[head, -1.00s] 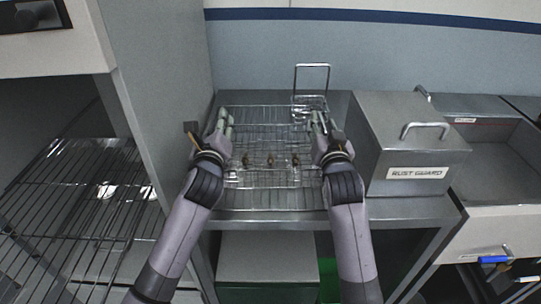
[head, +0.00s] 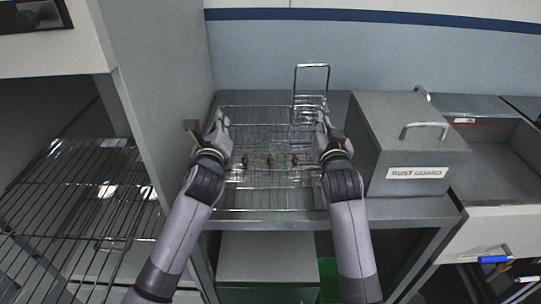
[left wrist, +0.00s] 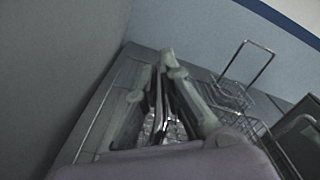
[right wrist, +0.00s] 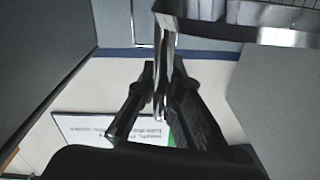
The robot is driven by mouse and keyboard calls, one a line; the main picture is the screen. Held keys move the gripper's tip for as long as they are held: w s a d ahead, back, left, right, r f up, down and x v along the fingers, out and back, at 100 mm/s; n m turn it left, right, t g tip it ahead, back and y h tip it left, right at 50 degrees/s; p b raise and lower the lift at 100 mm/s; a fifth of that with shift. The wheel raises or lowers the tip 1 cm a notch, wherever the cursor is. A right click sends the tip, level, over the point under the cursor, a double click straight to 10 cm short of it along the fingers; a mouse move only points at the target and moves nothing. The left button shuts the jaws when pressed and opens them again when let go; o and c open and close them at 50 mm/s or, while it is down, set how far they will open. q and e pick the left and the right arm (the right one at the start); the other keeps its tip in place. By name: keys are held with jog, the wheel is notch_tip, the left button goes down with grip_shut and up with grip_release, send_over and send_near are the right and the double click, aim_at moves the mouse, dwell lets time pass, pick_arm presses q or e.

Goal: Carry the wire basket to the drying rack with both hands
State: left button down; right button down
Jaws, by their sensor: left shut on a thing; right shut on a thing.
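The wire basket (head: 270,178) is on the steel counter in the middle of the head view, with several small brownish parts (head: 269,160) inside. My left gripper (head: 220,124) is shut on the basket's left side; in the left wrist view its fingers (left wrist: 165,75) close around a metal strip. My right gripper (head: 322,122) is shut on the basket's right side; in the right wrist view its fingers (right wrist: 163,75) close on a bright metal strip. The drying rack appears to be the dark wire shelf (head: 75,190) at the left, beyond a grey upright panel.
A grey lidded box labelled RUST GUARD (head: 405,150) stands close to the basket's right. A smaller wire holder with a tall loop handle (head: 312,85) stands behind the basket. The grey panel (head: 160,90) separates counter and rack. A steel basin (head: 495,160) is at far right.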

pick_arm(q)
jog(key=shift+d+r, duration=0.1)
pick_arm(e)
jog(key=shift+a+r, duration=0.1)
dwell(0.5)
